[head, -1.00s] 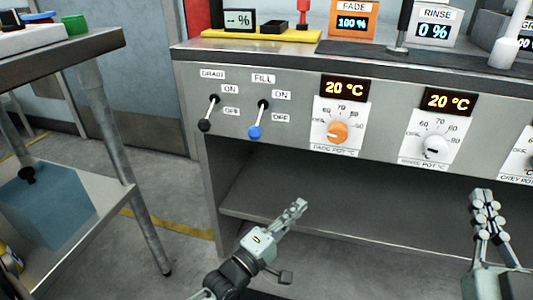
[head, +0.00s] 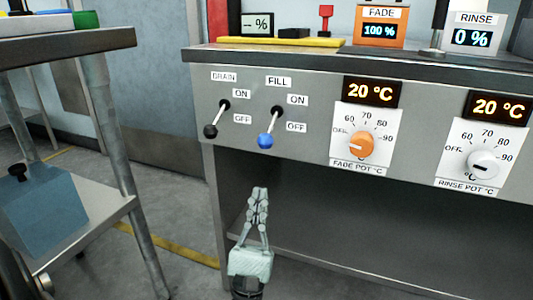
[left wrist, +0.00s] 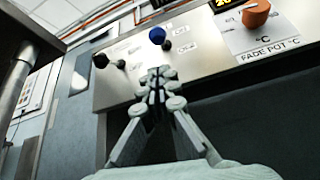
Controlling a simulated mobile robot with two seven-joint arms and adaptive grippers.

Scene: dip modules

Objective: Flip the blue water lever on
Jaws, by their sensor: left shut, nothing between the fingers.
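The blue water lever (head: 266,140) is on the grey front panel under the FILL label, its blue knob hanging down toward OFF. It also shows in the left wrist view (left wrist: 157,36), ahead of the fingers. A black-knobbed lever (head: 211,131) under the DRAIN label is just left of it, also pointing down. My left gripper (head: 260,192) is shut and empty, pointing up below the blue knob, with a gap between them. In the left wrist view, its fingertips (left wrist: 158,72) are together below the blue knob. My right gripper is not in view.
The panel carries an orange dial (head: 361,146) and a white dial (head: 484,164) to the right. The counter edge (head: 300,59) overhangs above. A metal side table (head: 72,215) with a blue container (head: 42,212) stands at left. The space under the panel is open.

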